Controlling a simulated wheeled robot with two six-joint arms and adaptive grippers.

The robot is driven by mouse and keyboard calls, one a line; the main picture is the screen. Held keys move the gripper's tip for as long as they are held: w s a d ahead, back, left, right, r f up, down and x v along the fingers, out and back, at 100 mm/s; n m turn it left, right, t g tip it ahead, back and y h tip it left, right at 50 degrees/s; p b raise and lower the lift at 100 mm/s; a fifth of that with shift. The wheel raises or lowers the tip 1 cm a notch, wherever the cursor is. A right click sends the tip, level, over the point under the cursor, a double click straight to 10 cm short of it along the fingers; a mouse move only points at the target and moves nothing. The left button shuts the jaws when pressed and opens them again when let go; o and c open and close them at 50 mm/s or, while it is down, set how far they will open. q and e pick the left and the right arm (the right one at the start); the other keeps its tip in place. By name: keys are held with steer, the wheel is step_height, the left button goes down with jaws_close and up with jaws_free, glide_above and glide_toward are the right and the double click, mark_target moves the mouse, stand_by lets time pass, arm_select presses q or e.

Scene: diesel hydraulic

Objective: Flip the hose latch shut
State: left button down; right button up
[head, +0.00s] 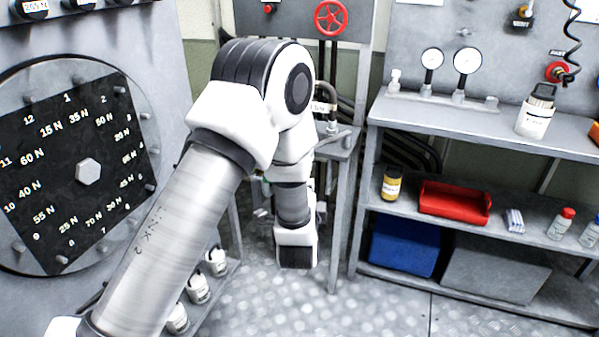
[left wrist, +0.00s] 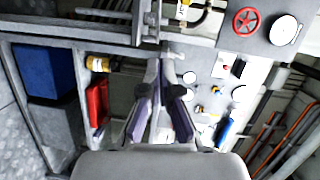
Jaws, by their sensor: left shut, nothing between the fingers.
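In the head view my left arm reaches in from the left, and its wrist hides the gripper's fingers. In the left wrist view my left gripper (left wrist: 166,65) shows its fingers closed together at the tips, with nothing between them. Beyond the tips is a grey bench edge. A bent pipe or hose (head: 331,94) with a small label stands on the narrow bench behind my arm; fittings near it show at the top of the left wrist view (left wrist: 193,14). I cannot make out the hose latch or its position. My right gripper is not in view.
A red handwheel (head: 331,17) is on the panel behind. The right shelf unit (head: 385,107) holds gauges, a red tray (head: 455,201), a yellow bottle (head: 391,183) and a blue bin (head: 404,245). A dark dial plate (head: 88,172) stands at left. Floor shows between them.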

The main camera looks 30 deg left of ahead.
arm_select(q)
steer(key=shift+w+a+r+t+y, duration=0.15)
steer(key=shift+r+y, duration=0.1)
steer(key=shift+r, duration=0.4)
steer(key=shift+a+r+t+y, duration=0.15)
steer(key=shift+r+y, duration=0.1)
steer(key=shift+r, duration=0.35)
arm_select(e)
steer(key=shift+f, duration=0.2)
arm_select(q)
steer(key=s+a+x, duration=0.1)
steer(key=a+x, duration=0.1)
steer(key=x, duration=1.1)
steer(key=shift+s+a+m, duration=0.15)
steer(key=shift+s+m, duration=0.1)
steer(key=shift+m, duration=0.05)
